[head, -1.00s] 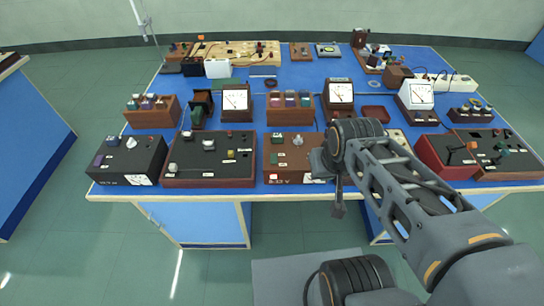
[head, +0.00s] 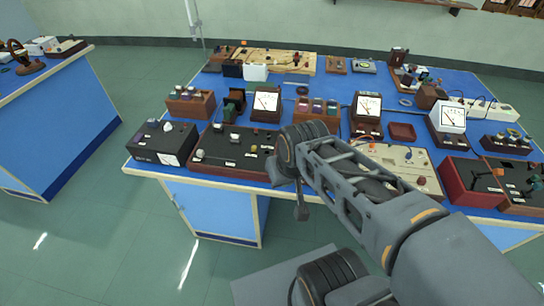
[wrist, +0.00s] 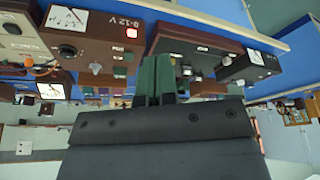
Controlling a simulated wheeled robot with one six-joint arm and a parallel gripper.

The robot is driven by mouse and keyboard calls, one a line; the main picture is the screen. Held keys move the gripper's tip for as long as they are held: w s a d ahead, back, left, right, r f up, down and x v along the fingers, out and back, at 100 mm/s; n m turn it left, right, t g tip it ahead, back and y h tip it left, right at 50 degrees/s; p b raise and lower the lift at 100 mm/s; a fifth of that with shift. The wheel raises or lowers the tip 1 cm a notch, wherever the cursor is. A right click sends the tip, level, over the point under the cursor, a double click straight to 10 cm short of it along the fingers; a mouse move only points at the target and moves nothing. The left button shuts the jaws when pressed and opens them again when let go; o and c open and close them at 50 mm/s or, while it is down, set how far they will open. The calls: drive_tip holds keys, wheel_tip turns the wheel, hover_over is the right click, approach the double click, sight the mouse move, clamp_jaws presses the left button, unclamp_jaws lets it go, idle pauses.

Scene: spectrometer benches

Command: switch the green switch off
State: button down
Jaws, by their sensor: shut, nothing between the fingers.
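In the wrist view, which is upside down, a brown box (wrist: 88,38) marked 0-12 V has a lit red lamp (wrist: 131,32) and a green switch (wrist: 120,72); whether its lever is up or down is too small to tell. My gripper (wrist: 157,70) shows there with its green fingers together and empty. The fingers appear in front of the gap beside the brown box and the black panel; contact with the switch is not visible. In the head view, my arm hides the brown box and the fingers.
The black panel (head: 235,153) with several knobs and switches lies left of my arm, and a black box (head: 163,141) is farther left. A cream panel (head: 405,165) and a red box (head: 465,180) are on the right. Meters and terminal blocks stand behind. The floor at left is clear.

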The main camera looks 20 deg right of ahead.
idle(0.3)
drive_tip(key=w+d+r+n+g+p, duration=0.1)
drive_tip(key=w+d+n+g+p, duration=0.1)
drive_tip(key=w+d+n, duration=0.3)
drive_tip(key=w+d+r+n+g+p, duration=0.1)
drive_tip(key=w+d+n, duration=0.4)
drive_tip(key=w, duration=0.8)
drive_tip(key=shift+d+r+n+g+y+p, duration=0.2)
drive_tip(key=shift+n+g+y+p, duration=0.25)
drive_tip(key=shift+n+g, duration=0.65)
drive_tip(key=f, duration=0.4)
drive_tip(key=s+f+p, duration=0.1)
drive_tip(key=f, duration=0.4)
drive_tip(key=a+f, duration=0.1)
drive_tip(key=f, duration=0.4)
drive_tip(key=shift+s+p, duration=0.4)
